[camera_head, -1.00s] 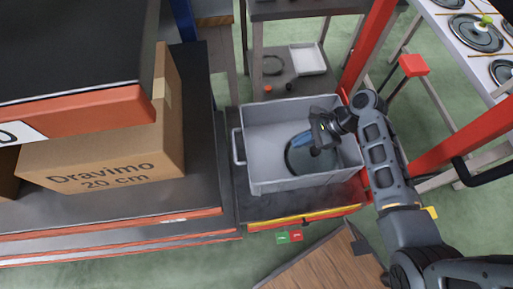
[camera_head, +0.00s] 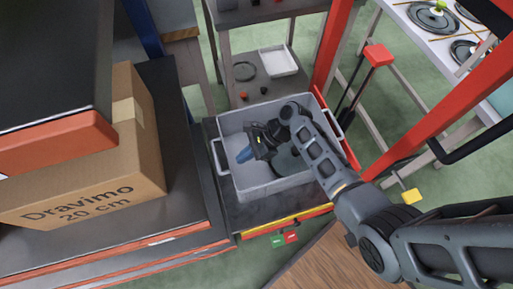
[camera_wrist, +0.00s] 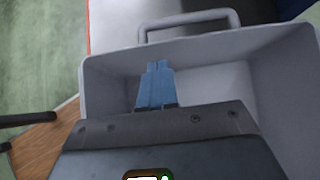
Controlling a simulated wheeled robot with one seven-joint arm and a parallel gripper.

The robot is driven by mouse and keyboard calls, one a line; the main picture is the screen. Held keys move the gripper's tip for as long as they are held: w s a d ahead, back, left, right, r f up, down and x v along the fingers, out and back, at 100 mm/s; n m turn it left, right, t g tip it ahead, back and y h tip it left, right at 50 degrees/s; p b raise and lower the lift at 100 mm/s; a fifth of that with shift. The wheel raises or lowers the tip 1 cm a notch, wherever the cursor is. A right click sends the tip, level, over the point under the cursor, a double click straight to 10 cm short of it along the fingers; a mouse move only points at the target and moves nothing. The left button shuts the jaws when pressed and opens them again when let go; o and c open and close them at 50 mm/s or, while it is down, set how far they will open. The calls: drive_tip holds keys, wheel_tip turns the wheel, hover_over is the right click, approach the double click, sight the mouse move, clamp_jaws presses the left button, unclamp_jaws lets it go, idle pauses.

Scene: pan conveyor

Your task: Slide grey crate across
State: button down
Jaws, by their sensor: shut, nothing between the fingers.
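The grey crate (camera_head: 268,190) stands on a dark surface with a yellow and red front edge, a handle at its left and right ends. It also fills much of the wrist view (camera_wrist: 285,75). My gripper (camera_head: 243,155) reaches down inside the crate, towards its left end. In the wrist view its blue fingers (camera_wrist: 155,72) are together and empty, pointing at the inner wall below a handle. I cannot tell whether the fingertips touch that wall.
A large cardboard box (camera_head: 120,150) sits on the shelf at left. Red posts (camera_head: 333,48) rise behind and right of the crate. A rack with a white tray (camera_head: 278,61) stands behind. A table with pans (camera_head: 433,16) is at upper right. A wooden surface (camera_head: 335,258) lies in front.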

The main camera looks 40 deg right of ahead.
drive_tip(key=shift+w+a, duration=0.3)
drive_tip(key=shift+a, duration=0.55)
drive_tip(key=w+a+p, duration=0.2)
drive_tip(key=w+a, duration=0.2)
drive_tip(key=a, duration=0.6)
drive_tip(key=shift+w+a+p, duration=0.2)
drive_tip(key=shift+a+p, duration=0.15)
drive_tip(key=shift+d, duration=0.15)
